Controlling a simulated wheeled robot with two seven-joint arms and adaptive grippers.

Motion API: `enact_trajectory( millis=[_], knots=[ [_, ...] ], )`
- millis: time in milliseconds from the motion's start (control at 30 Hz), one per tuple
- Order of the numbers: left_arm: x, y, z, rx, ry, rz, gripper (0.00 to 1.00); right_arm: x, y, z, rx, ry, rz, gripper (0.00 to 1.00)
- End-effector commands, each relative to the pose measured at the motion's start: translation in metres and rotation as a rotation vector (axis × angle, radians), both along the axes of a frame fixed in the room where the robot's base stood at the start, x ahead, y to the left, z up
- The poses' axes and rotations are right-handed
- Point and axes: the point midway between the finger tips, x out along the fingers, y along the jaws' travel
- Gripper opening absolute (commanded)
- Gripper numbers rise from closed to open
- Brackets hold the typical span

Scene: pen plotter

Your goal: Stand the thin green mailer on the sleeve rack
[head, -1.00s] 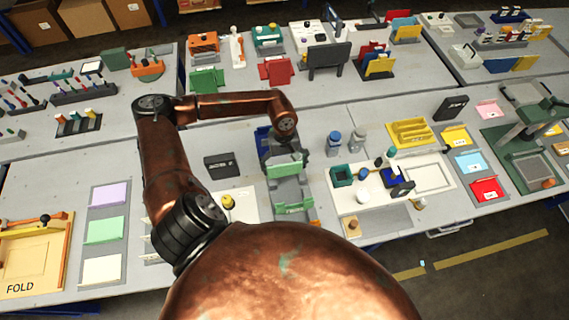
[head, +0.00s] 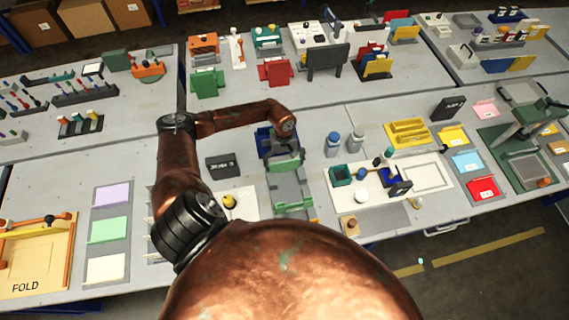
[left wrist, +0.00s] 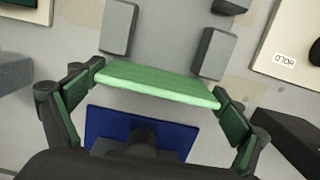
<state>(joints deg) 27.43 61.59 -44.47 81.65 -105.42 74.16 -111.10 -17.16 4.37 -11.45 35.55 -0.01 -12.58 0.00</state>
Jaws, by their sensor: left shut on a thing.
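My left gripper (head: 285,148) is above the middle of the near bench, shut on a thin green mailer. In the left wrist view the green mailer (left wrist: 157,84) spans between the two fingers, its long edge across the picture. In the head view the held mailer (head: 286,162) is partly hidden by my wrist. My right gripper is not in view.
A blue plate (left wrist: 110,128) lies beneath the gripper. A black box (head: 222,165) stands to the left and a teal box (head: 341,175) to the right. Bottles (head: 333,144) stand close by on the right. Purple, green and cream flat pieces lie on the left (head: 108,230).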

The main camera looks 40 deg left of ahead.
Motion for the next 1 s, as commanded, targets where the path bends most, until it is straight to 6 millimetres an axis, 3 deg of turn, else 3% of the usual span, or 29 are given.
enact_trajectory(
  millis=[233, 267, 333, 767, 1000],
  knots=[
    [0.000, 0.000, -0.004, 0.000, 0.000, 0.000, 0.73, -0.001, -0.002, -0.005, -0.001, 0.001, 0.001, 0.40],
    [0.000, 0.000, -0.004, -0.001, 0.001, 0.000, 0.95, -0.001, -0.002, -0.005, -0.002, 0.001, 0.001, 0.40],
    [0.000, 0.000, -0.003, 0.000, 0.000, 0.000, 1.00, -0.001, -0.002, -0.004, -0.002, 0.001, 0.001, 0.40],
    [0.000, 0.000, 0.004, 0.000, -0.001, 0.000, 1.00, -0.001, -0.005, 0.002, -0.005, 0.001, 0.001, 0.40],
    [0.005, 0.005, 0.046, 0.002, -0.004, -0.002, 1.00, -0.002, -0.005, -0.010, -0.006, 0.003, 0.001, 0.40]
  ],
)
